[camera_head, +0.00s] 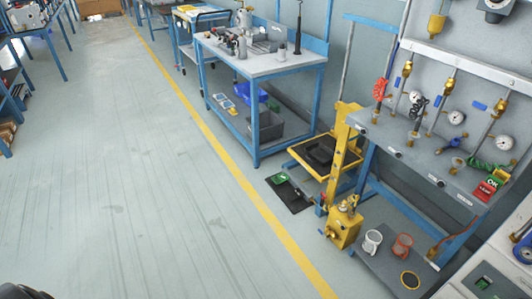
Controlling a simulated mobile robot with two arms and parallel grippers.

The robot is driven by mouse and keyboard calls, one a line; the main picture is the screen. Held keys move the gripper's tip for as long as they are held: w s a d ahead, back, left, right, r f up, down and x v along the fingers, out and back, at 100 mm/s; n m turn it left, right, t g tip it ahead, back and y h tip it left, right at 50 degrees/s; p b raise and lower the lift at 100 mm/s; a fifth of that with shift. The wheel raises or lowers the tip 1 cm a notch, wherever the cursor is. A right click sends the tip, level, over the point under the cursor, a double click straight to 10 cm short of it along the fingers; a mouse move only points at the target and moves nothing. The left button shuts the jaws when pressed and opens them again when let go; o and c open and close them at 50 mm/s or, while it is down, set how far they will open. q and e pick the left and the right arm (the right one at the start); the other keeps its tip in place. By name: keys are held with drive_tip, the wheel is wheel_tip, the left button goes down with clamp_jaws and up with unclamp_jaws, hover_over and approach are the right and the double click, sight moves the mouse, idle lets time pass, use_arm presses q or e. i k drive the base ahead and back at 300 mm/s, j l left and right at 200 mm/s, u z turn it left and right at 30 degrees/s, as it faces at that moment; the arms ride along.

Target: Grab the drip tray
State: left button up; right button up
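A black, shallow rectangular tray (319,152) sits on a yellow platform (300,158) beside a yellow upright, right of the middle of the head view. It looks like the drip tray, though a flat dark mat or second tray (299,206) lies on the floor just in front, with a small green item (280,178) on it. The upright partly covers the platform's right side. Neither of my grippers shows clearly. Only a dark rounded shape shows at the bottom left corner, possibly part of me.
A blue-framed workbench (262,68) stands behind the platform, with a grey bin (266,125) below. A gauge bench (415,150) stands to the right. A yellow pump-like unit (344,225) and mugs (372,242) are in front. The floor (120,180) at left is clear beyond a yellow line.

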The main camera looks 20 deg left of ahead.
sight(320, 153)
drive_tip(key=u, duration=0.25)
drive_tip(key=z, duration=0.25)
drive_tip(key=i+j+z, duration=0.8)
drive_tip(key=i+l, duration=0.05)
drive_tip(key=i, duration=0.1)
